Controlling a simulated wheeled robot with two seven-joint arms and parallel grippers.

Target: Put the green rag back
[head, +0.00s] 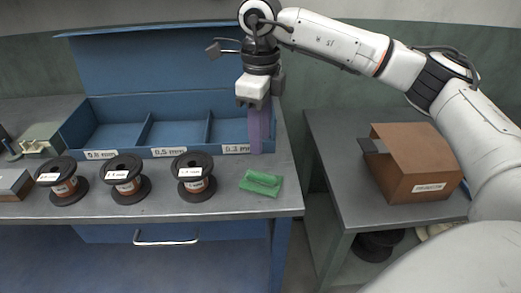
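The green rag (261,183) lies folded flat on the grey bench top near its front right corner, to the right of the rightmost spool. My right gripper (259,101) points down over the right end of the blue compartment box, behind and above the rag and apart from it. A purple upright piece (261,132) shows directly below this gripper at the box's right end; I cannot tell whether the fingers touch it. The fingertips are not clear enough to show open or shut. My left gripper is not in view.
Several dark spools with copper wire, one of them here (194,178), stand along the bench front. The blue box (160,152) has labelled compartments and a raised lid. A brown carton (413,165) stands on the right-hand table (345,188). A gap separates the bench and table.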

